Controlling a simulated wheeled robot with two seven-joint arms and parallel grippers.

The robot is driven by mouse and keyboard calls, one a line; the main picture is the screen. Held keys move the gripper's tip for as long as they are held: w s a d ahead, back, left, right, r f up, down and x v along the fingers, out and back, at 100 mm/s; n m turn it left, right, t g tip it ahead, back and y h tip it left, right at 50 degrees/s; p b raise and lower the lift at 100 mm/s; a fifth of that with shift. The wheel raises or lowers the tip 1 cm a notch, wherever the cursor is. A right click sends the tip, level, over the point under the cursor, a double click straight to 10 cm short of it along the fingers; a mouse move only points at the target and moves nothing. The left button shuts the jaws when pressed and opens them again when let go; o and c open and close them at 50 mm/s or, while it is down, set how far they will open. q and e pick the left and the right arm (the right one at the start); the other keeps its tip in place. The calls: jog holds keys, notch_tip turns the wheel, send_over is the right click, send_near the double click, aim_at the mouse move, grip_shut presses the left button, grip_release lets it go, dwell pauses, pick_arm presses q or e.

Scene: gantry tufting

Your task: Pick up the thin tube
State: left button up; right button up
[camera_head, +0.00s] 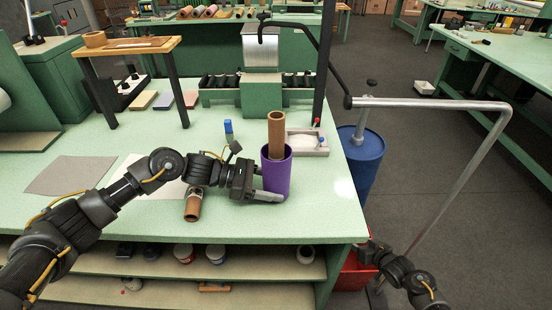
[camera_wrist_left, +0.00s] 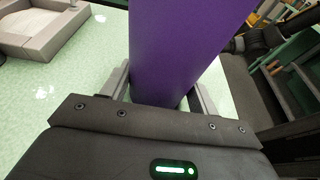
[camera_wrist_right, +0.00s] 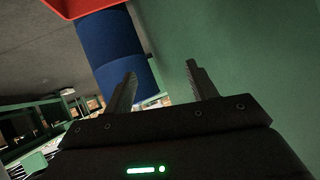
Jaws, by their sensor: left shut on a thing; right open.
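A brown tube (camera_head: 277,135) stands upright in a wider purple cylinder (camera_head: 276,176) near the right side of the green table. Its lower part is hidden inside the cylinder. Another short brown tube (camera_head: 193,207) lies on the table behind and below my left wrist. My left gripper (camera_head: 266,188) is shut on the purple cylinder, with a finger on each side of it. The purple cylinder (camera_wrist_left: 180,45) also fills the middle of the left wrist view. My right gripper (camera_wrist_right: 163,72) is open and empty, low beside the table, facing a green surface.
A grey tray (camera_head: 308,142) stands just behind the purple cylinder. A blue-capped bottle (camera_head: 228,131) is to its left. A blue drum (camera_head: 362,160) and a red bin (camera_head: 352,275) stand right of the table. A bent metal pipe (camera_head: 440,103) spans the right side.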

aim_at(276, 144)
jog(key=w+a+r+n+t+y, duration=0.15)
jog(key=w+r, duration=0.25)
jog(key=r, duration=0.7)
jog(key=w+r+n+t+y, duration=0.1)
jog(key=w+r+y, duration=0.15)
jog(key=r, duration=0.75)
jog(key=w+a+r+n+t+y, duration=0.1)
jog(key=w+r, duration=0.4)
jog(key=r, duration=0.6)
jog(key=s+a+r+n+g+y, duration=0.8)
jog(key=s+a+r+n+g, duration=0.2)
jog(key=s+a+r, duration=0.55)
jog(key=shift+s+f+x, duration=0.15)
jog(key=shift+x, duration=3.1)
jog(key=shift+s+f+x, duration=0.1)
jog(key=shift+x, duration=3.15)
jog(key=c, duration=1.1)
